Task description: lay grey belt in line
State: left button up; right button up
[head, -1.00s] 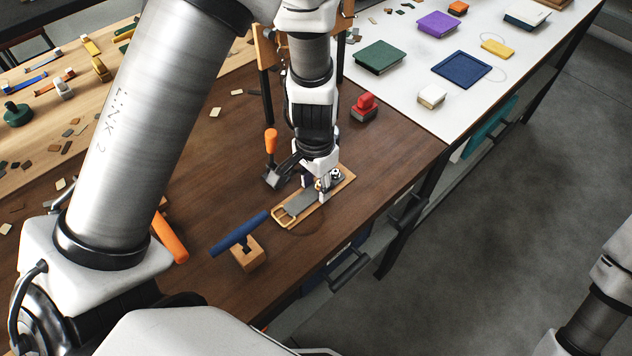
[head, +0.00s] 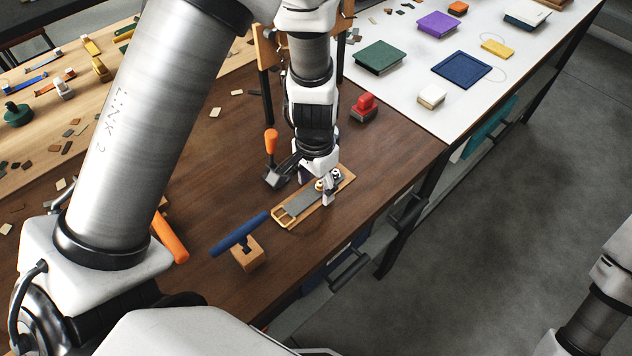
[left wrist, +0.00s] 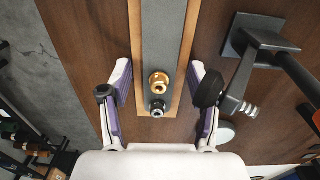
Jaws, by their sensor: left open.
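The grey belt (head: 301,202) lies flat along a light wooden board (head: 316,209) on the brown bench. In the left wrist view the belt (left wrist: 163,30) runs lengthwise between the board's pale side rims (left wrist: 136,30) and looks parallel to them. A brass fitting (left wrist: 158,81) and a silver fitting (left wrist: 157,108) stand at the board's near end. My left gripper (head: 316,183) is open over that end, with one finger on each side of the board and nothing between them but the fittings below. My right gripper is out of view.
A dark press with an orange handle (head: 271,142) stands close behind the board. A red stamp (head: 364,108) stands to the right. The bench right of the board is clear.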

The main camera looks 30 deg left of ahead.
pick_arm(q)
notch_tip(320, 180, up, 7)
jog(key=p, duration=0.5)
jog(key=shift+p, duration=0.3)
jog(key=shift+f, duration=0.1)
